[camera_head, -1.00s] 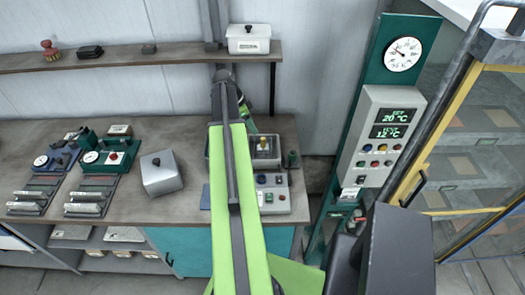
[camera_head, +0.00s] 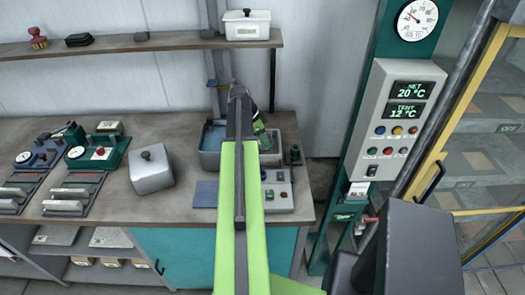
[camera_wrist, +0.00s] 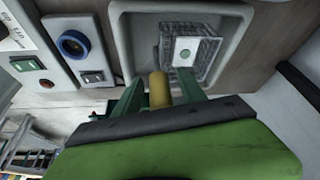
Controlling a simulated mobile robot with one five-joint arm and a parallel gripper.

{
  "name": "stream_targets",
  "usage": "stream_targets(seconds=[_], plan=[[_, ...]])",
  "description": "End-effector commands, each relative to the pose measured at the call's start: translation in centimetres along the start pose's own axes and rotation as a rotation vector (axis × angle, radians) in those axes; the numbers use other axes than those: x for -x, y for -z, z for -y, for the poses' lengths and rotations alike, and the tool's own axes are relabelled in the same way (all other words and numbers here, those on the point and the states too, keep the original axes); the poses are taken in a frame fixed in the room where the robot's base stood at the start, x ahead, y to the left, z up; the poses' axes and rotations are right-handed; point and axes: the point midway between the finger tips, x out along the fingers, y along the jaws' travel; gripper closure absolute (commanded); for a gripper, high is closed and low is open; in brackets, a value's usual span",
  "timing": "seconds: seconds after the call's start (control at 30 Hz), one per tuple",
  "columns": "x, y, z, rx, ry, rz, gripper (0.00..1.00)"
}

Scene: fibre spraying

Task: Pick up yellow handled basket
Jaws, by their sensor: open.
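The basket (camera_wrist: 205,62) is grey wire mesh and sits inside a pale basin (camera_wrist: 122,25) in the wrist view. It holds a light plate with a round green mark. Its yellow handle (camera_wrist: 158,92) stands between the two green fingers of my gripper (camera_wrist: 162,88). The fingers are open, one on each side of the handle; I cannot tell whether either touches it. In the head view my gripper (camera_head: 260,134) is over the basin (camera_head: 211,138) at the bench's right end, and my arm hides the basket.
The control box (camera_head: 278,190) adjoins the basin on the bench (camera_head: 110,205). A lidded metal box (camera_head: 151,170) stands to the left. A shelf (camera_head: 150,46) with a white container (camera_head: 247,25) hangs above. A gauge panel (camera_head: 395,120) stands at right.

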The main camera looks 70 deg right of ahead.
Motion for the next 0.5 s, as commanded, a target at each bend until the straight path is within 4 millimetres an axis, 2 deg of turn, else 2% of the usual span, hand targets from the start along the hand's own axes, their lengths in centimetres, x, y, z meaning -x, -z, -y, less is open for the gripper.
stream_targets(seconds=[0.03, 0.27, 0.5], plan=[[-1.22, -0.24, 0.02, 0.0, 0.0, 0.0, 0.52], [-0.91, -0.02, 0.01, 0.001, 0.0, 0.0, 0.52], [-0.89, -0.05, 0.02, 0.001, 0.0, 0.0, 0.83]])
